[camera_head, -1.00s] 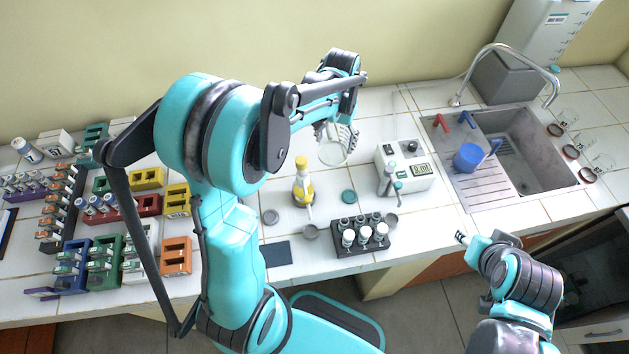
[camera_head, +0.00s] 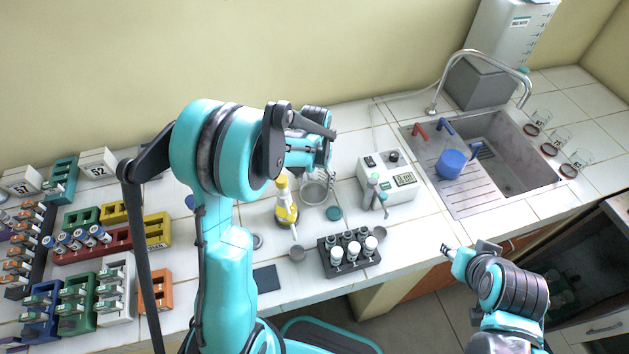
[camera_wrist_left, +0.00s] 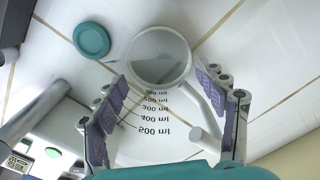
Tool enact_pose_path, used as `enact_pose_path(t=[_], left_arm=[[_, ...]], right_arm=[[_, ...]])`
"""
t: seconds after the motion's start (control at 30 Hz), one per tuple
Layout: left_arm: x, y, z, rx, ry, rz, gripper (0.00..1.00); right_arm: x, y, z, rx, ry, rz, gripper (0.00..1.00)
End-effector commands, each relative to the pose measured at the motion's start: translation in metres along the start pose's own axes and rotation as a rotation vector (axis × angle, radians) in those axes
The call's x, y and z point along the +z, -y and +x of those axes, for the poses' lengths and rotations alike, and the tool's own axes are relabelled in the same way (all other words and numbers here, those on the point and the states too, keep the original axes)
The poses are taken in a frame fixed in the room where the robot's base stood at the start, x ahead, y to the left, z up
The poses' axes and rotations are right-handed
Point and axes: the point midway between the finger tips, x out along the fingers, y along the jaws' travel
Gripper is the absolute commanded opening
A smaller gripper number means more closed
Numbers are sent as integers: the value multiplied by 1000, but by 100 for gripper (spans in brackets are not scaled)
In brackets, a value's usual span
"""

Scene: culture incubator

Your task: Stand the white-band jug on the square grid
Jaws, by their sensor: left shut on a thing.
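A clear jug (camera_head: 314,190) with printed millilitre marks is in my left gripper (camera_head: 326,176), at the counter between the yellow-labelled bottle and the white device. In the left wrist view my left gripper (camera_wrist_left: 165,100) has its two padded fingers on either side of the jug (camera_wrist_left: 160,58), which shows its round rim, a handle and marks up to 500 ml. I cannot make out a white band, nor tell whether its base touches the counter. No square grid is clearly recognisable. My right gripper (camera_head: 453,251) is off the counter's front edge, too small to judge.
A yellow-labelled bottle (camera_head: 286,205) stands close left of the jug. A teal lid (camera_head: 333,213) lies in front. Colored racks fill the left.

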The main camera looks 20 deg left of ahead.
Motion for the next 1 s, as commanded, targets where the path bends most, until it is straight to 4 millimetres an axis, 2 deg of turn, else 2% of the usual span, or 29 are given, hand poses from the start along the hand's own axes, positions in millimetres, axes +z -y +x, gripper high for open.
enact_pose_path(t=[0.17,0.2,0.27,0.67,0.77,1.0], left_arm=[[0,0,4,0,0,0,40],[0,0,3,0,0,0,79],[0,0,3,0,0,0,92],[0,0,-2,0,0,0,92],[0,0,-15,0,0,0,92],[0,0,-69,0,0,0,92]], right_arm=[[2,0,3,0,0,0,40],[2,0,3,0,0,0,40],[2,0,2,0,0,0,40],[-1,0,-1,0,0,0,40],[-3,0,-4,0,0,0,40],[-12,0,-17,0,0,0,40]])
